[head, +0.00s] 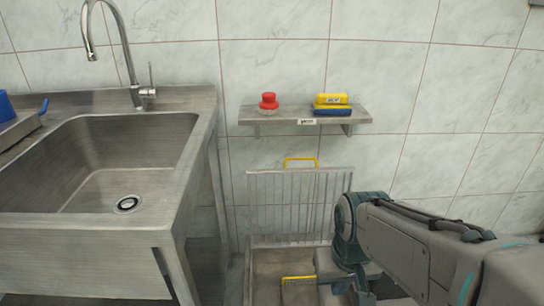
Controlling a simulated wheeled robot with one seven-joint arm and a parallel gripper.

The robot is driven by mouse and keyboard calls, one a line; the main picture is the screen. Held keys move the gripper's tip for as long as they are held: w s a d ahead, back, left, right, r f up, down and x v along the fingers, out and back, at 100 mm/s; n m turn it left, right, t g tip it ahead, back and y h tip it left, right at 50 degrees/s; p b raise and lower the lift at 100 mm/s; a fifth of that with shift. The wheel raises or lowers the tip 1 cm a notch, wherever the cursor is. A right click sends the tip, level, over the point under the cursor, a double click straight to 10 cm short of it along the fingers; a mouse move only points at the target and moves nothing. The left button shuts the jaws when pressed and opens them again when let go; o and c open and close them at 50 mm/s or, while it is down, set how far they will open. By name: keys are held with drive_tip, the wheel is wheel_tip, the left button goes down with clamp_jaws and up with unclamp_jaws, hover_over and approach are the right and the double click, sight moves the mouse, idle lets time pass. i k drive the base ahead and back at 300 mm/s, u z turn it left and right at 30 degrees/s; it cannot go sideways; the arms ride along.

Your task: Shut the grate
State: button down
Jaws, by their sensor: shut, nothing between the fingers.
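The grate (300,206) is a metal frame of upright bars. It stands raised, almost vertical, against the tiled wall, with a yellow handle (301,160) on its top edge. Below it is an open metal drain pit (262,272). In the pit sits a metal part with a yellow handle (299,279), its right side hidden by my arm. My gripper (350,288) is low at the bottom of the view, right of that yellow handle and below the grate. It is shut and looks empty. My arm covers the grate's lower right corner, and the fingertips are hard to make out.
A steel sink (150,225) with a tap stands on the left. A wall shelf (275,118) above the grate holds a red-topped brush (268,101) and a yellow and blue item (331,104). The wall to the right is bare.

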sight(351, 169)
drive_tip(key=k, duration=0.75)
drive_tip(key=z, duration=1)
drive_tip(key=i, duration=0.65)
drive_tip(key=u, duration=1)
drive_tip(key=i, duration=0.5)
drive_tip(key=z, duration=0.05)
